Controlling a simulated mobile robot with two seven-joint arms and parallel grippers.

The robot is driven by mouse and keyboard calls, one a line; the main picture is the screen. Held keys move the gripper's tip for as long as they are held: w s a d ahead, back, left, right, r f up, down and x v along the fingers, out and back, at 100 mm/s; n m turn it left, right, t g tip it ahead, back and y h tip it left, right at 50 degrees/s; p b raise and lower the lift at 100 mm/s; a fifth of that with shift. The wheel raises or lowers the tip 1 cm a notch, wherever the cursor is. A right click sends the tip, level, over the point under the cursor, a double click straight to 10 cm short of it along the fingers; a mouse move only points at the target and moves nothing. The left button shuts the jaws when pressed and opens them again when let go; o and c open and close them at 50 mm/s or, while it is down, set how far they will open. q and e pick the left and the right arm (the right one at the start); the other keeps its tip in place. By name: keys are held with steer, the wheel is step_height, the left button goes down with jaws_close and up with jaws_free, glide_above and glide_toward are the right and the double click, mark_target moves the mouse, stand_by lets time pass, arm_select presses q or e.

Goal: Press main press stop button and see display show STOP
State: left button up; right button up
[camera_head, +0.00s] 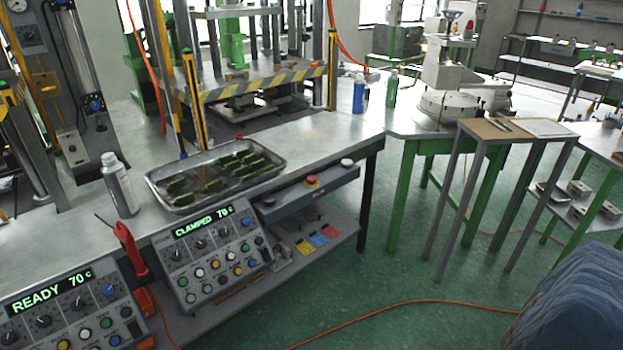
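The main press (262,82), with a yellow-and-black striped platen, stands at the back centre of the metal bench. A grey control panel (212,255) at the front edge has knobs and coloured buttons; its display (204,221) reads "CLAMPED 70 c" in green. A second panel (75,315) at lower left has a display (50,291) reading "READY 70 c". A grey button bar (300,192) on the bench front carries a red button (312,181) on a yellow base, between two pale buttons. No label on the red button is readable. Neither gripper is in view.
A metal tray (182,208) with several green pieces lies on the bench. A grey bottle (118,184) and a red-handled tool (130,250) are at left. A blue bottle (359,95) stands farther back. An orange cable (400,305) crosses the green floor. A blue fabric-like object (575,305) fills the lower right.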

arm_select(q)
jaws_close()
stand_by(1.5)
